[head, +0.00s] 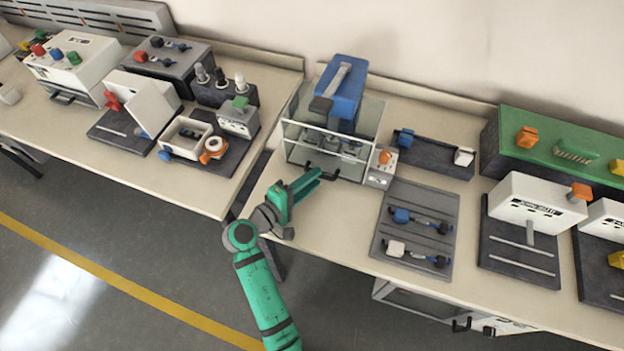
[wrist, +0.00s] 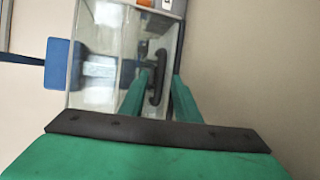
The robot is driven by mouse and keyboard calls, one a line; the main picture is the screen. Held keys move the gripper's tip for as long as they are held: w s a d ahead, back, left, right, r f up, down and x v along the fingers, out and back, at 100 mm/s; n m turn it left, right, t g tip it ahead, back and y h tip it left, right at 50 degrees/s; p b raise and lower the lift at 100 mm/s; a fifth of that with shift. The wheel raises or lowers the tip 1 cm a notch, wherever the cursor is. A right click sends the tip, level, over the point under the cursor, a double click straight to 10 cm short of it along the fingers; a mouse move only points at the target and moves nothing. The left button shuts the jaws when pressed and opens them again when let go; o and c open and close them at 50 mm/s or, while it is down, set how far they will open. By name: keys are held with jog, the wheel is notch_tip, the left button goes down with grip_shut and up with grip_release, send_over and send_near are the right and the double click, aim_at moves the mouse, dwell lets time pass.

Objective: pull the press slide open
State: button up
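The press (head: 345,92) is a blue-topped machine in a clear glass-walled case on the right-hand bench. A black bar handle (head: 329,174) sits low on the front of the case. My green gripper (head: 313,178) is at this handle, in front of the case. In the wrist view the handle (wrist: 157,75) shows between and just beyond the two green fingers of my gripper (wrist: 160,85). The fingers stand apart, with gaps beside the handle. I cannot tell whether either finger touches it. The press's blue part (wrist: 62,64) shows at the left there.
A small box with an orange button (head: 384,165) stands right of the case. A grey mat (head: 418,228) with connectors lies to the right on the bench. A gap separates this bench from the left bench (head: 230,200). The bench front before the case is clear.

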jog(key=shift+w+d, duration=0.15)
jog(key=shift+w, duration=0.05)
